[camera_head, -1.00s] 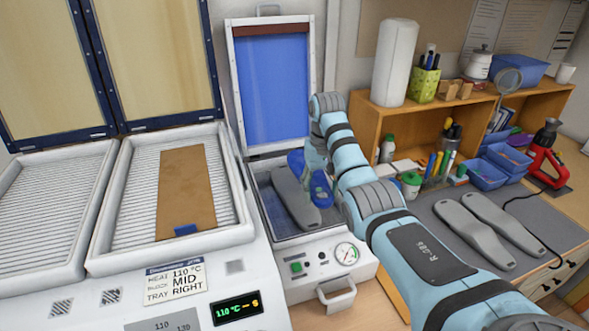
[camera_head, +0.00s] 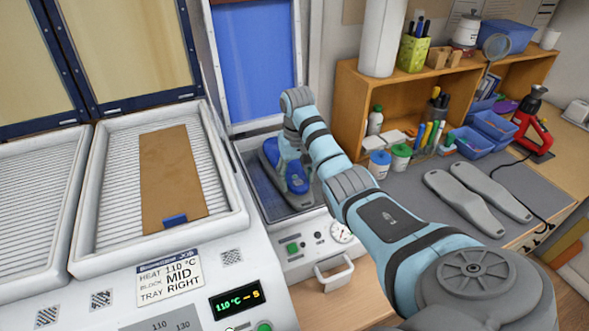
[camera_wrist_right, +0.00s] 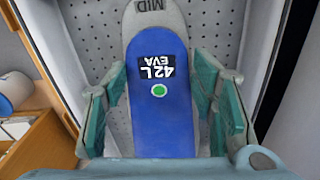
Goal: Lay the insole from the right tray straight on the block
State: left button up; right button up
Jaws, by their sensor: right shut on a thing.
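My right gripper (camera_head: 287,158) is inside the open press and is shut on the blue insole (camera_head: 296,180). In the right wrist view the insole (camera_wrist_right: 158,115) lies between the fingers (camera_wrist_right: 160,90), with a "42 L EVA" label and a green dot. The grey block (camera_wrist_right: 174,18), marked "MID", shows below it past its far end. The insole is over the block and runs roughly along it. I cannot tell whether they touch. The right tray (camera_head: 222,212) of the heater holds a brown sheet (camera_head: 170,175) with a blue tab.
The press has a raised blue-lined lid (camera_head: 253,65) and a front handle (camera_head: 335,275). Two other grey blocks lie on the grey mat (camera_head: 410,168) at right. A wooden shelf (camera_head: 350,105) with bottles and pens stands close beyond my right arm. The left tray (camera_head: 72,215) is empty.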

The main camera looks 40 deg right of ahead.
jog(key=shift+s+r, duration=0.1)
jog(key=shift+s, duration=0.1)
jog(key=shift+s+a, duration=0.1)
pick_arm(q)
jog(key=shift+s, duration=0.25)
pick_arm(e)
jog(key=shift+f, duration=0.2)
jog(key=shift+f, duration=0.15)
jog(key=shift+f, duration=0.25)
pick_arm(q)
jog(key=shift+w, duration=0.1)
pick_arm(e)
jog(key=o, duration=1.1)
jog(key=shift+c, duration=0.2)
